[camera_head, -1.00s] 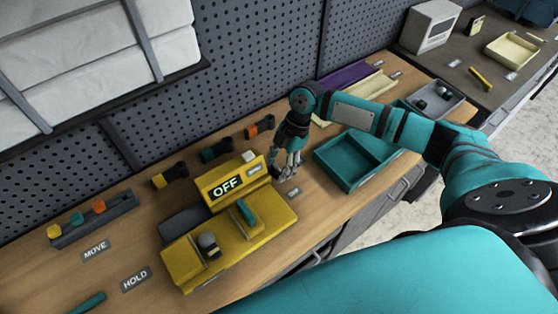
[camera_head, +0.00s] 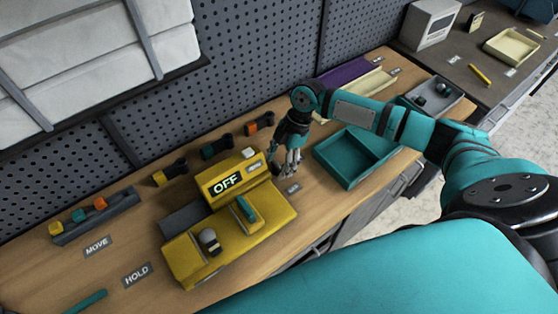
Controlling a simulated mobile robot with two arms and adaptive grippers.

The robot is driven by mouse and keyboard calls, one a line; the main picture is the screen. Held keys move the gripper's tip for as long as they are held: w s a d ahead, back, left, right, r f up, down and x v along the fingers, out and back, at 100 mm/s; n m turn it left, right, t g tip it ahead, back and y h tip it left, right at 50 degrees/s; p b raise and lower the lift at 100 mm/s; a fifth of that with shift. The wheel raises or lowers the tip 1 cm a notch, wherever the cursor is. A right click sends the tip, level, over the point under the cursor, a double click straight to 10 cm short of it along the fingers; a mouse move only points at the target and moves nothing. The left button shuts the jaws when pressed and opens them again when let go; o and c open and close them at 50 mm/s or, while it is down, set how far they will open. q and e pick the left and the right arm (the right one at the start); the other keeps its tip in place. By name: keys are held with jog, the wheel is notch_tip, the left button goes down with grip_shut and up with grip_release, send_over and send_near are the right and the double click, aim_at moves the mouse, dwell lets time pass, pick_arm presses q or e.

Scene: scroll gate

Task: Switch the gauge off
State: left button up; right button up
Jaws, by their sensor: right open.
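The yellow gauge (camera_head: 268,222) sits on the wooden workbench in the middle. Its upright panel has a display (camera_head: 226,185) that reads OFF. A pale button (camera_head: 249,153) sits on top of the panel. On the gauge's lower deck are a grey rounded knob (camera_head: 209,240) and a teal block (camera_head: 246,209). My right gripper (camera_head: 287,172) points down just right of the gauge's panel, apart from it, open and with nothing seen between its fingers. My left gripper is not in view.
A teal divided tray (camera_head: 345,178) stands right of my right gripper. Several dark clips with coloured ends, such as the orange one (camera_head: 260,123), lie behind. A grey rack (camera_head: 97,216) is at left, near MOVE (camera_head: 97,245) and HOLD (camera_head: 137,275) labels.

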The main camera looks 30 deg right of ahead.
jog(key=v, duration=1.2)
jog(key=shift+s, duration=0.1)
